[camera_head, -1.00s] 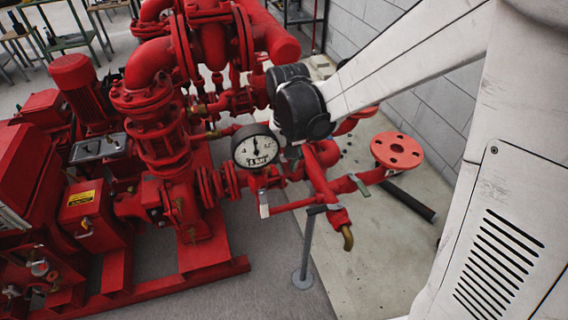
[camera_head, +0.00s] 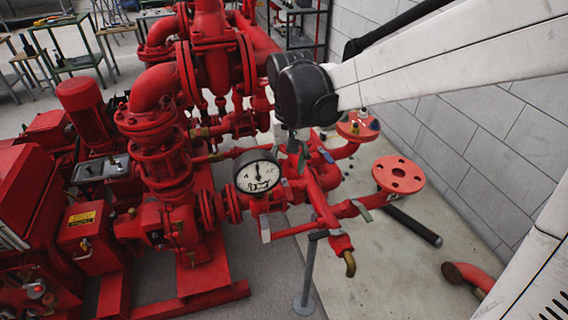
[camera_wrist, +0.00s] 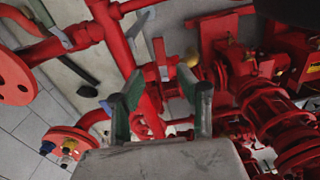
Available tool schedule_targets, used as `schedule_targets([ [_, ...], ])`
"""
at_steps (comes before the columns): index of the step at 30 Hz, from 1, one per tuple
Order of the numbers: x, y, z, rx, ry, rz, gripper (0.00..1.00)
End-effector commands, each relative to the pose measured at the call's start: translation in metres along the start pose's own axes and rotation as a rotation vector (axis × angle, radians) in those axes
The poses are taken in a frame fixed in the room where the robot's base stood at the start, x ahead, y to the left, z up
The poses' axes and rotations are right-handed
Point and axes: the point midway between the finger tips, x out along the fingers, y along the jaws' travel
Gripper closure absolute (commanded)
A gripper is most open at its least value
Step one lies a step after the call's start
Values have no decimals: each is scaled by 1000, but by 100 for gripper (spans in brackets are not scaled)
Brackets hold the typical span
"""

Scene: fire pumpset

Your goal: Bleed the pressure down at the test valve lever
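Several lever handles sit on the red test pipework, and I cannot tell for sure which is the test valve lever. A grey lever (camera_head: 264,230) hangs below the pressure gauge (camera_head: 257,172). Another greyish lever (camera_head: 362,211) is on the branch toward the round flange; it also shows in the wrist view (camera_wrist: 55,28). A blue lever (camera_head: 326,155) is farther back. My gripper (camera_wrist: 160,85) is open, its two green-padded fingers apart above the red pipes, with nothing held. In the head view my gripper (camera_head: 294,165) is partly hidden by my black wrist joint.
A red flange (camera_head: 398,174) faces up at the right, near the block wall (camera_head: 450,130). The red pump (camera_head: 165,150) fills the left.

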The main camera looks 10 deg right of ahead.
Motion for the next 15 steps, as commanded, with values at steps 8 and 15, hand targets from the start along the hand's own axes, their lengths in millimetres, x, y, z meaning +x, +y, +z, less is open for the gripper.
schedule_targets([
  [8, -34, 0, 0, 0, 0, 0, 66],
  [15, -40, 0, 0, 0, 0, 0, 66],
])
